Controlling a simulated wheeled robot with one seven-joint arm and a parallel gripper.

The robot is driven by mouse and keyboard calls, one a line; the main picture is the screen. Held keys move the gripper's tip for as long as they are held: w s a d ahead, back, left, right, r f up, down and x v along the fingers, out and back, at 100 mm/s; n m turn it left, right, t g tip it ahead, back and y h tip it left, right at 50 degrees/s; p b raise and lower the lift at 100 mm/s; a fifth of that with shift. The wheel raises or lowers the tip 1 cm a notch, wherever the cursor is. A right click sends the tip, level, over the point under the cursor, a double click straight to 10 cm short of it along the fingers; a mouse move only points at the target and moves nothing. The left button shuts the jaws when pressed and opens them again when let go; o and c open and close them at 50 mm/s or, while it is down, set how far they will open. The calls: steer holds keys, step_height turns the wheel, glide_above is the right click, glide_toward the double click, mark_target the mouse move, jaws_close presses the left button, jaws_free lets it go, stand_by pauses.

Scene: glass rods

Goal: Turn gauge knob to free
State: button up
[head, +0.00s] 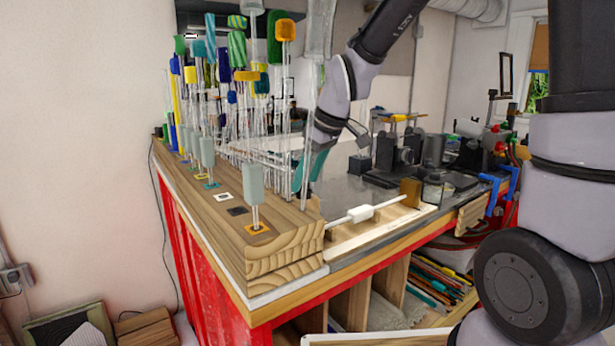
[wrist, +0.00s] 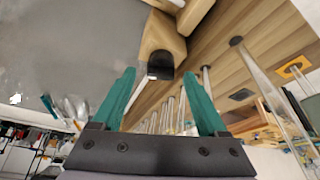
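My gripper (wrist: 159,74) has two teal fingers spread apart, with nothing seen between them. In the head view my gripper (head: 307,172) is low behind the glass rods at the wooden block's far side, partly hidden by them. Just beyond the fingertips in the wrist view is a dark block with a small pale mark (wrist: 160,64), set on a rounded tan wooden piece (wrist: 162,38). It may be the gauge knob, but I cannot be sure. It looks apart from the fingers. I cannot make out a gauge knob or its setting in the head view.
Many upright glass rods with coloured tops (head: 236,50) crowd the wooden block (head: 228,222), close to my gripper. A white-sleeved rod (head: 360,213) lies over a pale board at the front. Black equipment (head: 395,152) stands on the grey bench top to the right.

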steer(key=v, duration=1)
steer(key=shift+r, duration=0.4)
steer(key=shift+d, duration=0.1)
steer(key=c, duration=0.5)
steer(key=w+a+m+g+h, duration=0.1)
steer(key=w+m+g, duration=0.55)
steer(key=m, duration=1.15)
steer(key=x, duration=1)
steer(key=shift+w+a+f, duration=0.2)
steer(key=shift+f, duration=0.3)
